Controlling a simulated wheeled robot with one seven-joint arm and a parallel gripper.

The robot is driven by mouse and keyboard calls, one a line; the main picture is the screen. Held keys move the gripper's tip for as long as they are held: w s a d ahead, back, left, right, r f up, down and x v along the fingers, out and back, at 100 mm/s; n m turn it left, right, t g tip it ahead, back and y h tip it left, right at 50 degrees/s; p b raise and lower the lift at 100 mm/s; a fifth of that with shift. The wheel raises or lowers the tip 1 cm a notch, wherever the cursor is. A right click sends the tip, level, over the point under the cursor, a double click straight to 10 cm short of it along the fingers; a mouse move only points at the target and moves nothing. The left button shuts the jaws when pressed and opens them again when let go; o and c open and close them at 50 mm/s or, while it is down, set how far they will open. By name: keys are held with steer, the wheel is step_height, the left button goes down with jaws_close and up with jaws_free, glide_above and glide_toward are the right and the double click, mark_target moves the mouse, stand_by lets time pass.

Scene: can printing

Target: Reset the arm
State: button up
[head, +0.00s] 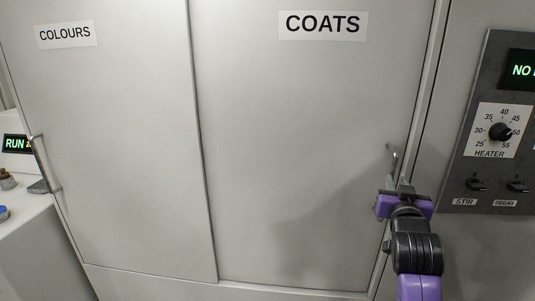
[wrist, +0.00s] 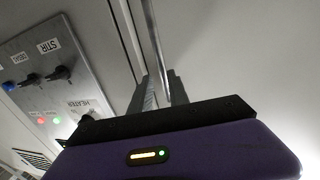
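My gripper (head: 398,183) is at the handle (head: 391,158) on the right side of the COATS door (head: 300,140). In the wrist view my two dark fingers (wrist: 164,90) stand close together. The lower end of the bar is hidden by the gripper. The COATS door looks closed beside the COLOURS door (head: 120,150).
A control panel (head: 490,130) with a HEATER dial (head: 501,132) and STIR and DEGAS switches is to the right of my gripper. The COLOURS door has a handle (head: 45,165) at its left edge. A pale counter (head: 30,240) with small items is at far left.

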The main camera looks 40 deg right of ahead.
steer(key=shift+r, duration=0.1)
step_height(320, 180, up, 4)
steer(key=w+a+n+t+h, duration=0.1)
steer(key=a+t, duration=0.1)
steer(key=w+a+f+n+t+y, duration=0.1)
steer(key=a+f+n+t+y, duration=0.4)
steer(key=a, duration=0.8)
steer(key=a+f+n+t+y, duration=0.35)
steer(key=a+f, duration=0.25)
steer(key=a, duration=0.7)
steer(key=s+a+f+n+g+y, duration=0.1)
steer(key=s+a+f+y, duration=0.3)
steer(key=s+a, duration=0.5)
steer(key=s+a+f+n+g+y, duration=0.2)
steer(key=s+a+f+g+y, duration=0.1)
steer(key=s+a+f, duration=0.4)
steer(key=s+a+y, duration=0.1)
steer(key=s+a, duration=0.1)
steer(key=a, duration=0.1)
steer(key=shift+y, duration=0.25)
